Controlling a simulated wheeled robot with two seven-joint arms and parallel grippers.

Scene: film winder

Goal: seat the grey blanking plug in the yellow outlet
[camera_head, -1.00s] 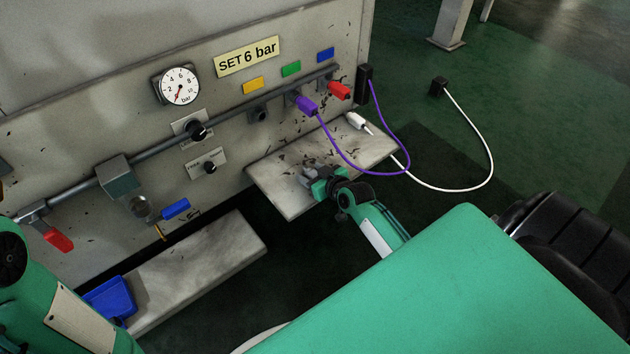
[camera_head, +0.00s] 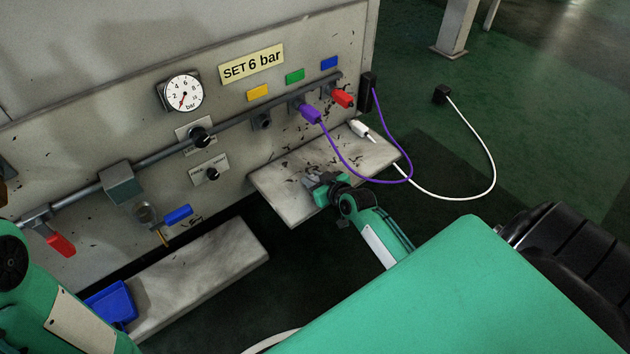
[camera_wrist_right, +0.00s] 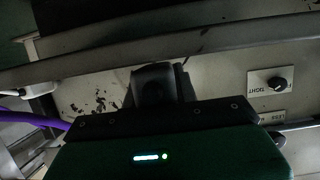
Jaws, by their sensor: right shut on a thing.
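My right gripper (camera_head: 318,186) is over the near edge of the grey shelf under the panel, its jaws shut on a small grey thing, which I take for the blanking plug. In the wrist view a dark grey block, probably the plug (camera_wrist_right: 152,84), stands out beyond the gripper body; its details are too dark to tell. The yellow outlet (camera_head: 262,120) is the dark, empty-looking fitting on the pipe below the yellow tag (camera_head: 257,92). The gripper is apart from it, lower and to the right. Of my left arm only links show at the lower left; its gripper is out of view.
A purple hose plug (camera_head: 310,113) sits below the green tag, its hose looping right of my gripper. A white plug (camera_head: 359,128) lies on the shelf (camera_head: 285,203). A gauge (camera_head: 184,91) and knobs are left of the outlet.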

